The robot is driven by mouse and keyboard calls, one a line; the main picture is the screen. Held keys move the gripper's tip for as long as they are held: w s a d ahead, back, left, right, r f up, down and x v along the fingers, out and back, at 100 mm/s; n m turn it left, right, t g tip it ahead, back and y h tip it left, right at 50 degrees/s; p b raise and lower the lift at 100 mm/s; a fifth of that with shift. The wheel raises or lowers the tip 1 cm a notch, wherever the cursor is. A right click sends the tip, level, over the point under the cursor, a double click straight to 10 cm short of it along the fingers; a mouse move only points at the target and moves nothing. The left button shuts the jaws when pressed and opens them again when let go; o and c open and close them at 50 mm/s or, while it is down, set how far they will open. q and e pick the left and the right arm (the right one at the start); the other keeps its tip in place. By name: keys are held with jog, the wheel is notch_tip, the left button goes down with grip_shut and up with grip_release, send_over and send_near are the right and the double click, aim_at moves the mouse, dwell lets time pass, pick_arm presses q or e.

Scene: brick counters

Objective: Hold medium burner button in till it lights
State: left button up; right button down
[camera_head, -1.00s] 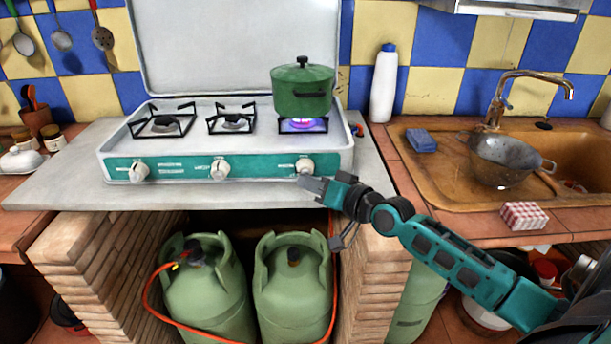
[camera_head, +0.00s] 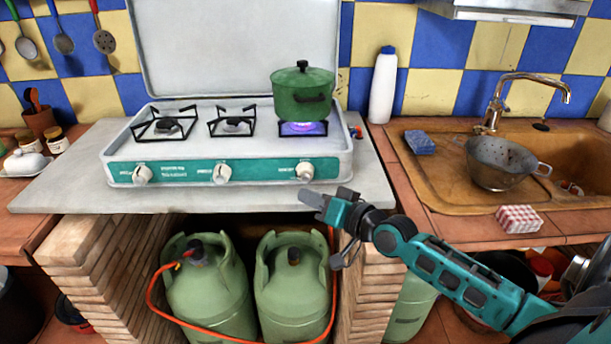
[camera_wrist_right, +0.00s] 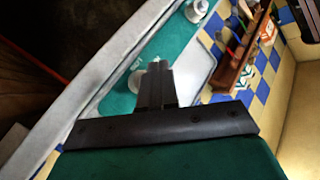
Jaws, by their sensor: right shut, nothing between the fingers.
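The white stove (camera_head: 240,180) has a teal front panel with three white knobs: left (camera_head: 142,175), middle (camera_head: 221,174) and right (camera_head: 305,170). A blue-violet flame (camera_head: 303,128) burns on the right burner, under a green lidded pot (camera_head: 303,92). The middle burner (camera_head: 232,122) and left burner (camera_head: 166,127) show no flame. My right gripper (camera_head: 305,196) is shut and empty, just below and in front of the right knob, apart from it. In the right wrist view its fingers (camera_wrist_right: 158,75) partly cover a white knob (camera_wrist_right: 135,82). My left gripper is not in view.
Two green gas bottles (camera_head: 208,290) with an orange hose stand under the counter. A white bottle (camera_head: 384,85) stands right of the stove. A sink with a metal colander (camera_head: 497,165) is at the right. The raised stove lid (camera_head: 235,45) stands behind the burners.

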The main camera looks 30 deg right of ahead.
jog(key=s+a+p, duration=0.1)
jog(key=s, duration=0.2)
jog(key=shift+a+p, duration=0.35)
jog(key=s+a+f+n+g+h, duration=0.2)
jog(key=s+a+f+n+g, duration=0.3)
jog(key=s+a+f, duration=0.7)
jog(key=s+f+n, duration=0.2)
jog(key=s+f, duration=0.1)
jog(key=shift+f, duration=0.25)
jog(key=shift+s+a, duration=0.1)
dwell(0.8)
